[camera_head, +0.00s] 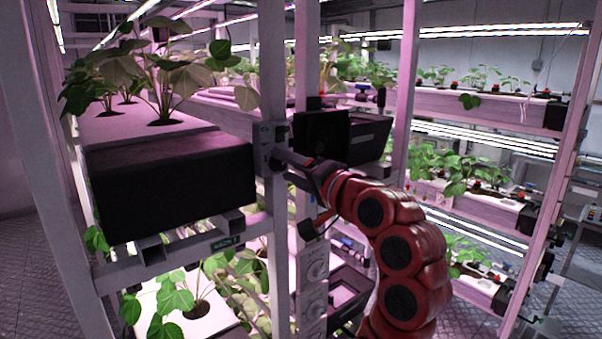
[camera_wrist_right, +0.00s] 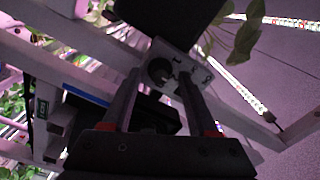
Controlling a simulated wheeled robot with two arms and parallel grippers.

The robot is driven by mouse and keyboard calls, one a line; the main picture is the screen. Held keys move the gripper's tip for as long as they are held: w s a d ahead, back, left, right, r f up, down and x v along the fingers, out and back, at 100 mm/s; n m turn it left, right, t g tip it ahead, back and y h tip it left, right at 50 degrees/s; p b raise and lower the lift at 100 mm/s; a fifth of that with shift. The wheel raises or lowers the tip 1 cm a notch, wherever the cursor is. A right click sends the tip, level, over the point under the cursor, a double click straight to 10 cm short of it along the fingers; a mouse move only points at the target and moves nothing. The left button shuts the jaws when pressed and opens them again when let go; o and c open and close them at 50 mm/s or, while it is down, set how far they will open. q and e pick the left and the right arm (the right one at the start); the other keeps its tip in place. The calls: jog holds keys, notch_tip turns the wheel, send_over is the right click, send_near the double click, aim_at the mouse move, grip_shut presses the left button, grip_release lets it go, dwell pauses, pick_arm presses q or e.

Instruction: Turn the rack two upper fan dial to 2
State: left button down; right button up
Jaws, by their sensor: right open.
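In the right wrist view the plate (camera_wrist_right: 198,72) carries a dark round dial (camera_wrist_right: 159,71). My right gripper (camera_head: 277,158) reaches in from the right to this plate. In its wrist view my right gripper (camera_wrist_right: 160,78) is open, with its two fingers on either side of the dial. I cannot tell whether they touch it. The dial's numbers and setting are too small to read. My left gripper is not in view.
A black box (camera_head: 170,188) closes the end of the upper planting tray (camera_head: 110,126). Below it is a rack beam with a small label (camera_head: 224,243). Lower on the post is a column of pale round-faced fittings (camera_head: 314,270). More planted racks stand behind and to the right.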

jog(key=shift+s+d+f, duration=0.1)
jog(key=shift+s+d, duration=0.2)
jog(key=b+v, duration=1)
jog(key=v, duration=0.6)
jog(key=shift+s, duration=0.15)
jog(key=shift+d, duration=0.1)
